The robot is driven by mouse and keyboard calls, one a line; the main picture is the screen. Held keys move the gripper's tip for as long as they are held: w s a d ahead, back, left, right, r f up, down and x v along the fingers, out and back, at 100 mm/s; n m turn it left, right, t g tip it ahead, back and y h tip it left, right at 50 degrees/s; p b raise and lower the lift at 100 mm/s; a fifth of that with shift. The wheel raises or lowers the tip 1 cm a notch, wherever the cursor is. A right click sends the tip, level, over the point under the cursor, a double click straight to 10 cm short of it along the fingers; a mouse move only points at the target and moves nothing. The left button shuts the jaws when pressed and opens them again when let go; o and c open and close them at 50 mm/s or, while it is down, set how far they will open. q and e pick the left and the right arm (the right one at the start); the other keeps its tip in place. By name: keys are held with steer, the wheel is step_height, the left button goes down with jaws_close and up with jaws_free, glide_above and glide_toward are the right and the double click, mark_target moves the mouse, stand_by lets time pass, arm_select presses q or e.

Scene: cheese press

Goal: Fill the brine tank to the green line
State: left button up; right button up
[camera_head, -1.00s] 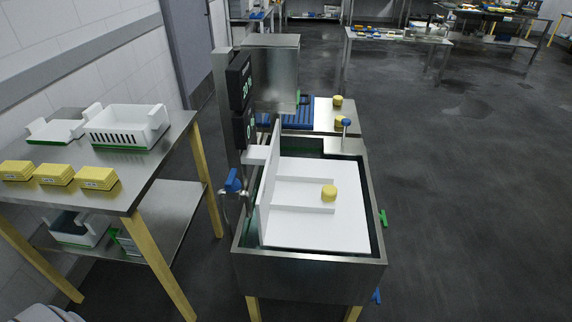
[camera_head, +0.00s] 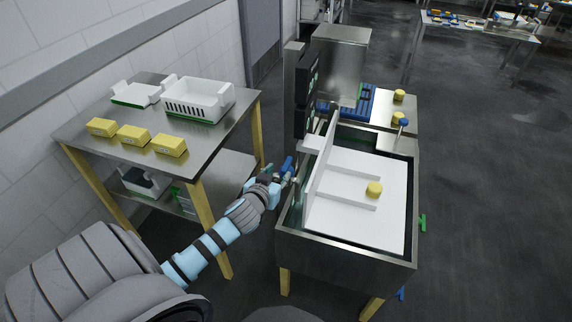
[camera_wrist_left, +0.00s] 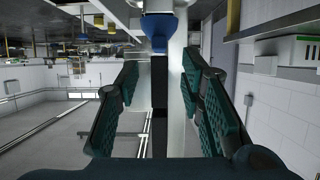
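The steel brine tank (camera_head: 345,252) stands right of centre, with a white board (camera_head: 372,212) and a yellow round cheese (camera_head: 374,189) inside. The water level and the green line cannot be made out. A blue tap handle (camera_head: 287,165) is at the tank's left side. My left gripper (camera_head: 276,174) is right beside this handle. In the left wrist view the gripper (camera_wrist_left: 158,85) is open, its green-padded fingers apart. The blue handle (camera_wrist_left: 156,32) shows ahead, near the fingertips; contact cannot be told. My right gripper is not in view.
A steel table (camera_head: 88,142) on the left holds yellow blocks (camera_head: 134,135) and white trays (camera_head: 199,97). Dark displays (camera_head: 305,85) rise behind the tap. A green handle (camera_head: 422,222) and a blue handle (camera_head: 401,293) stick out on the tank's right. Floor on the right is clear.

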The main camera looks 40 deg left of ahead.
mark_target(285, 167)
arm_select(q)
steer(key=b+x, duration=0.1)
steer(key=x, duration=0.8)
steer(key=shift+w+f, duration=0.1)
jaws_close()
